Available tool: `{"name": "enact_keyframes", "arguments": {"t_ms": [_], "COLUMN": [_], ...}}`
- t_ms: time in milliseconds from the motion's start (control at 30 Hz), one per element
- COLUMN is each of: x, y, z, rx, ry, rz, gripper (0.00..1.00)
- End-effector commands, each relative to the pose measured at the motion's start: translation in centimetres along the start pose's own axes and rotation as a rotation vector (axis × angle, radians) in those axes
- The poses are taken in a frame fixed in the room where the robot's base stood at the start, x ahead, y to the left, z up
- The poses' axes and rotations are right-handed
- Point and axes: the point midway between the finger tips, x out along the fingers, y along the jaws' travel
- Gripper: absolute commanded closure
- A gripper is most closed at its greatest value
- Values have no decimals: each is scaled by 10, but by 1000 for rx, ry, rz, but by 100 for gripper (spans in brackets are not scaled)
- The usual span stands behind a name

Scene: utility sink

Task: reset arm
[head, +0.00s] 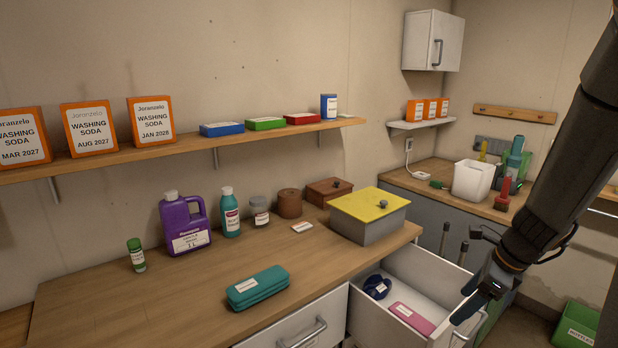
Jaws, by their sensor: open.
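My arm comes in from the upper right. My gripper (474,309) points down and to the left, at the right side of the open drawer (404,275). Its jaws are open, and I see nothing between them. Whether it touches the drawer's edge I cannot tell. A pink case (411,318) with a white label and a dark blue rounded item (377,287) lie in the drawer.
The wooden counter (190,300) holds a teal case (258,287), a purple jug (185,224), small bottles and a grey box with yellow lid (369,207). A shelf (200,143) runs above. A green bin (577,327) stands lower right.

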Motion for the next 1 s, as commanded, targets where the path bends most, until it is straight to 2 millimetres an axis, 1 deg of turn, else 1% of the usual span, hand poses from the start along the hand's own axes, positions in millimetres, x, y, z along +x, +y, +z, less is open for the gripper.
{"name": "enact_keyframes", "arguments": {"t_ms": [33, 167, 367, 467, 533, 600, 700, 800, 900, 1000], "x": [5, 13, 30, 41, 51, 61, 71, 78, 80, 81], "y": [6, 25, 66, 94, 118, 143, 171, 190, 201, 206], "z": [5, 16, 34, 42, 46, 46, 43, 38, 34, 32], "rx": [-58, -236, -617, -883, -1122, -1382, -1715, -1966, -2124, -2195], "ry": [6, 25, 59, 79, 93, 106, 119, 125, 128, 129], "rz": [9, 37, 100, 145, 188, 238, 307, 363, 400, 419], "gripper": [28, 28, 28, 28, 28, 28, 28, 28, 28, 28]}}
